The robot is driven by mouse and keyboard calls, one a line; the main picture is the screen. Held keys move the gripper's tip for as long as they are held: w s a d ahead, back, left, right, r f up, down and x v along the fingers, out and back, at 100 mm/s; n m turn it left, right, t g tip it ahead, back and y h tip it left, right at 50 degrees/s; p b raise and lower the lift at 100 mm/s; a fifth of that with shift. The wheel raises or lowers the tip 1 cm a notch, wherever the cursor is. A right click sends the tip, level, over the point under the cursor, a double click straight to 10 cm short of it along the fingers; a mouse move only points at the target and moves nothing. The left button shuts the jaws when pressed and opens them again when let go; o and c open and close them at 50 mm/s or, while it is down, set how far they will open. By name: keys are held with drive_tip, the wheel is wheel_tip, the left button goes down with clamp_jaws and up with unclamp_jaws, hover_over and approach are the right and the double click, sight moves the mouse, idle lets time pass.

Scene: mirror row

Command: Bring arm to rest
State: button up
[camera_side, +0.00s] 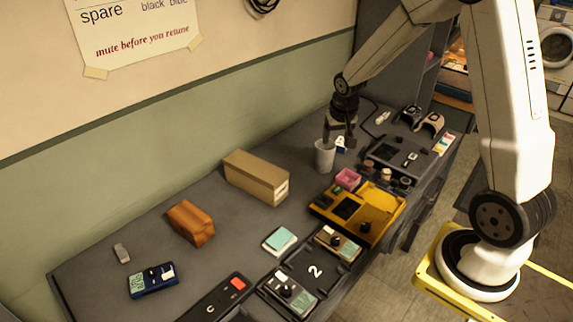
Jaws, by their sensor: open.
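My gripper (340,136) is at the far part of the grey table (110,268), pointing down just above a pale grey cup (325,156). The fingers are open. They overlap the cup's rim in the picture, and I cannot tell whether they touch it. The cup stands upright on the table. My arm reaches over from the right.
A cardboard box (256,178), an orange-brown block (191,222), a blue pedal (153,280) and a teal-topped box (280,241) stand leftward.

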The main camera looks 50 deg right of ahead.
drive_tip(key=s+a+n+y, duration=0.1)
drive_tip(key=s+a+n, duration=0.2)
drive_tip(key=s+a, duration=0.3)
drive_tip(key=s+a+r+n, duration=0.1)
drive_tip(key=s+a+n, duration=0.3)
drive_tip(key=a, duration=0.7)
drive_tip(key=shift+s+y, duration=0.4)
drive_tip(key=shift+s, duration=0.8)
drive_tip(key=shift+a, duration=0.15)
drive_tip(key=shift+c, duration=0.2)
